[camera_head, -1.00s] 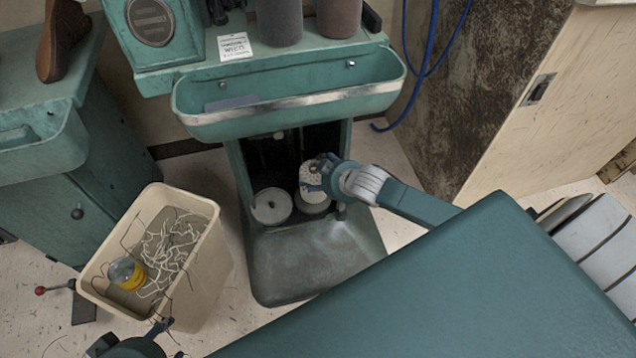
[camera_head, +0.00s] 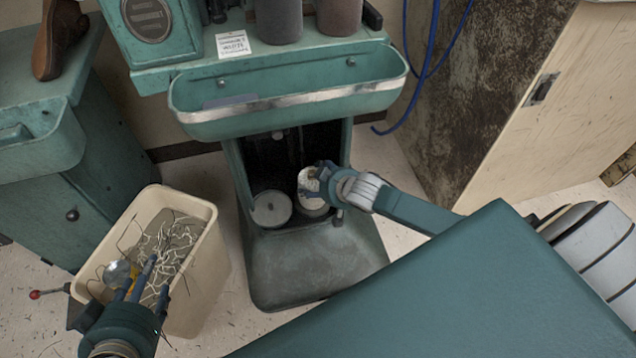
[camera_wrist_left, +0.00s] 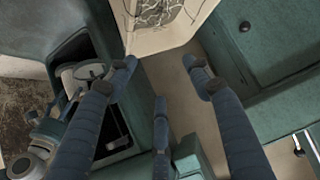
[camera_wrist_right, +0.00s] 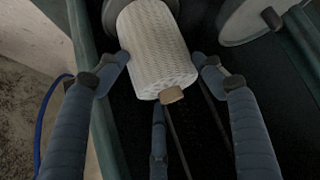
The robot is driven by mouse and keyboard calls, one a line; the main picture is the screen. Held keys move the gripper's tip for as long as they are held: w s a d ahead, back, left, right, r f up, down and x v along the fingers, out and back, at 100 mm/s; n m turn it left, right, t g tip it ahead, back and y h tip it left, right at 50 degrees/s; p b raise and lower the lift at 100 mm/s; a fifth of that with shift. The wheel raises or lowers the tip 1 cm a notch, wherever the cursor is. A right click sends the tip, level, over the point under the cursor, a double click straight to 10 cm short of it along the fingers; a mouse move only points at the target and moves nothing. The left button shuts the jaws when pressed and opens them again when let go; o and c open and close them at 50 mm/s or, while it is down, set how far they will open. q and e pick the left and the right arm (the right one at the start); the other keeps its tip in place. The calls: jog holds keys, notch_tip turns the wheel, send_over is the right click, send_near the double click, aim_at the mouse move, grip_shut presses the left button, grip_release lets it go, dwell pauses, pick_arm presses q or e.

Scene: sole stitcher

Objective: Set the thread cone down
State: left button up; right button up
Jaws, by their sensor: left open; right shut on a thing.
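The white thread cone (camera_wrist_right: 157,45) is between the fingers of my right gripper (camera_wrist_right: 163,63), which is shut on it. A tan core end shows in the right wrist view. In the head view the thread cone (camera_head: 309,181) is upright in the machine's dark lower recess, over the right one of two round discs (camera_head: 313,208). I cannot tell whether its base touches that disc. The right gripper (camera_head: 318,182) comes at it from the right. The left disc (camera_head: 271,209) is bare. My left gripper (camera_head: 150,283) is open and empty over the bin.
The beige bin (camera_head: 206,270) holds loose thread and a jar, partly hidden by my left gripper. The green tray (camera_head: 290,113) overhangs the recess. The machine's foot plate (camera_head: 310,264) is clear. A wooden cabinet (camera_head: 560,95) stands right, with a blue cable (camera_head: 428,60) hanging beside it.

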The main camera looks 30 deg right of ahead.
jog(key=o, duration=1.9)
jog(key=shift+f, duration=0.1)
jog(key=p+v, duration=0.5)
jog(key=v, duration=0.7)
pick_arm(q)
jog(key=s+a+f+g+y, duration=0.1)
jog(key=s+a+f+g, duration=0.1)
jog(key=s, duration=0.5)
jog(key=s+a+f+g, duration=0.2)
jog(key=s+f+g, duration=0.1)
jog(key=s, duration=0.4)
jog(key=shift+a+g+y, duration=0.25)
jog(key=shift+g+y, duration=0.15)
jog(key=shift+g, duration=0.5)
pick_arm(e)
jog(key=s+a+r+g, duration=0.1)
jog(key=s+a+g, duration=0.1)
jog(key=s, duration=0.4)
jog(key=s+a+r+g, duration=0.1)
jog(key=s+a, duration=0.3)
jog(key=s, duration=0.3)
jog(key=s+a+r+n+g, duration=0.1)
jog(key=s+a+g, duration=0.1)
jog(key=s, duration=0.5)
jog(key=shift+s+a+r+g, duration=0.1)
jog(key=shift+a+r+g, duration=0.25)
jog(key=shift+a, duration=0.2)
